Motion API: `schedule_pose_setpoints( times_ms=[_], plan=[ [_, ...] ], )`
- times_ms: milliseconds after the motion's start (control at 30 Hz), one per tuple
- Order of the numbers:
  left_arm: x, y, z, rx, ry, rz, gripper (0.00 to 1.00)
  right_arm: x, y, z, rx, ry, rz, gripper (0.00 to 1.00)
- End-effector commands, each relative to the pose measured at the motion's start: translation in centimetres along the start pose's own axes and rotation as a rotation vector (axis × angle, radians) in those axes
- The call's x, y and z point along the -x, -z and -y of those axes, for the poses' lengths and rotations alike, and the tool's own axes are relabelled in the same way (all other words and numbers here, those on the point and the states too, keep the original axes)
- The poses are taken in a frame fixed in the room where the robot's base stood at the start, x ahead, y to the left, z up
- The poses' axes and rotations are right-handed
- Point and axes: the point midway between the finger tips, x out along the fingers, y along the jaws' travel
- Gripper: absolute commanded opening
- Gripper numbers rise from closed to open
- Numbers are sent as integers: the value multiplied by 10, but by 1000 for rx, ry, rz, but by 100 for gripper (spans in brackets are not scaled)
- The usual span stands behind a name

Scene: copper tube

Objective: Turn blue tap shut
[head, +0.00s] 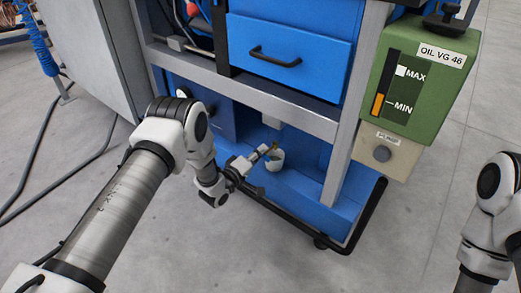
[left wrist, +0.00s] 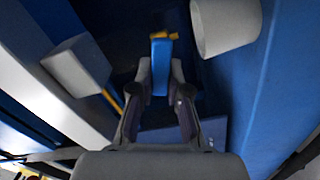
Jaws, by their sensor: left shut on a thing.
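The blue tap handle (left wrist: 160,68) stands between the fingertips of my left gripper (left wrist: 161,76) in the left wrist view, and the fingers are shut on it. A small brass-yellow part (left wrist: 160,36) shows at the handle's far end. In the head view my left gripper (head: 264,153) reaches into the lower bay of the blue cart, beside a white cup. The tap's handle is too small or hidden to make out there. Only a part of my right arm shows at the right edge; its gripper is out of the frame.
The white cup (head: 276,161) stands close to the left gripper and also shows in the left wrist view (left wrist: 226,26). A grey block (left wrist: 76,66) with a thin yellow tube is left of the fingers. The cart's grey frame bar (head: 245,98) runs above the bay.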

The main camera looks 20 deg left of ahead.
Motion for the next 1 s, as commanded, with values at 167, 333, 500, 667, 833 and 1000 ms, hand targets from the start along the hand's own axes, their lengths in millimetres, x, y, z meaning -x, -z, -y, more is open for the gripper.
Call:
schedule_pose_setpoints(
  times_ms=[167,333,500,667,833,1000],
  plan=[
    [0,0,2,143,1,1,0,5,0,0,0,0,0,0],
    [0,-1,4,251,1,1,0,7,0,0,0,0,0,0],
    [0,-1,5,321,1,0,0,8,0,0,0,0,0,0],
    [0,-1,6,354,1,0,0,8,0,0,0,0,0,0],
    [0,-1,6,363,1,0,0,8,0,0,0,0,-1,0],
    [0,-2,6,363,1,0,0,8,0,0,0,0,0,0]
  ],
)
